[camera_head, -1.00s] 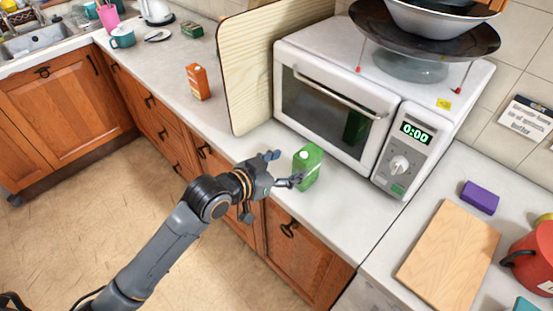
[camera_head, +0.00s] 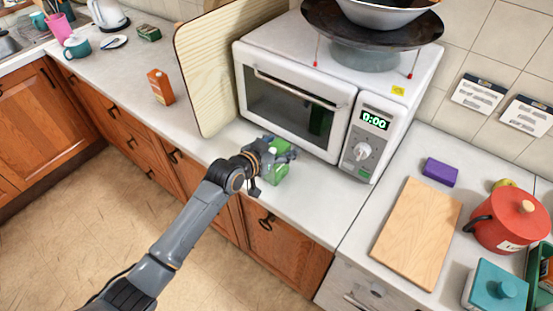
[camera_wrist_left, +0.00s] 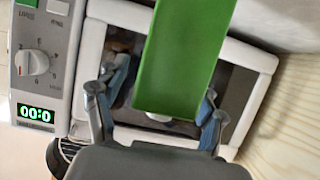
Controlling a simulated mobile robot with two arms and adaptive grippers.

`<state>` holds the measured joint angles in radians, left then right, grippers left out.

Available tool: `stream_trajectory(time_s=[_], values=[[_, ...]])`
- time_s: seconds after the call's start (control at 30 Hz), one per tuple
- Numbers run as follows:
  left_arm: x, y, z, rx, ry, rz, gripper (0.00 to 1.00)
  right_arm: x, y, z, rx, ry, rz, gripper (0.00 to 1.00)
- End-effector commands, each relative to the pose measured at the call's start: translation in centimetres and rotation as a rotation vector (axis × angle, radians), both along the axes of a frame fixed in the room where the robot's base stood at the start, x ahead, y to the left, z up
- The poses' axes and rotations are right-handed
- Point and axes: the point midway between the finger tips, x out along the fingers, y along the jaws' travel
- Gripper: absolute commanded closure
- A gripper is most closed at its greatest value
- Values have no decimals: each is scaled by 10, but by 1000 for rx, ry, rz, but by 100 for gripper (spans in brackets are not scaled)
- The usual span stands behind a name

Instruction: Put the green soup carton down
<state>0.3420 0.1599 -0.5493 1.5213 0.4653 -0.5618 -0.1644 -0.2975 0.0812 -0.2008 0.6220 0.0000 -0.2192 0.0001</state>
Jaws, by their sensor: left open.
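The green soup carton (camera_head: 279,174) stands on the counter in front of the microwave, partly hidden by my left gripper. My left gripper (camera_head: 284,150) is at the carton's top. In the left wrist view the carton (camera_wrist_left: 180,55) shows as a broad green face with a pale cap at its lower end. The open fingers of the left gripper (camera_wrist_left: 158,108) lie to either side of it, with gaps showing between them and the carton. My right gripper is in neither view.
The white microwave (camera_head: 290,90) stands just behind the carton, with a wooden board (camera_head: 215,75) upright to its left. An orange carton (camera_head: 160,87) is further left. A cutting board (camera_head: 418,233) and red pot (camera_head: 508,220) lie right.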

Motion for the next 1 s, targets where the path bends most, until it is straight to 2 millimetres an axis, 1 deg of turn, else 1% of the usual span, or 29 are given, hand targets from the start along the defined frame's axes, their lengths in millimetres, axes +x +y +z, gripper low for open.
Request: stream_trajectory(time_s=[0.1, 0.2, 0.43, 0.47, 0.5, 0.57, 0.6, 0.67, 0.7, 0.8, 1.0], values=[[9, -8, -4, 0, 2, -1, 30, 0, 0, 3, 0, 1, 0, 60], [12, -10, -7, 0, 0, 0, 30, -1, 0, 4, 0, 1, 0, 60], [13, -10, -8, 0, 0, 0, 30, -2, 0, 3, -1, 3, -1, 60], [13, -10, -8, 0, 0, 0, 32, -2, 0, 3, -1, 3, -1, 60], [13, -10, -8, 0, 0, 0, 40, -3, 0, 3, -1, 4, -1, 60], [13, -10, -8, 0, 0, 0, 53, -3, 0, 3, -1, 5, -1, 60], [13, -10, -8, 0, 0, 0, 61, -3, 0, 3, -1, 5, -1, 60], [13, -10, -8, 0, 0, 0, 73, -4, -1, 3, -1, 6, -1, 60], [13, -10, -8, 0, 0, 0, 81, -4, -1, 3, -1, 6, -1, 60], [13, -10, -7, -1, -2, 0, 100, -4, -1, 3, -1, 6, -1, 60], [13, -10, -7, -1, -2, 0, 100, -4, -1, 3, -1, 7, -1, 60]])
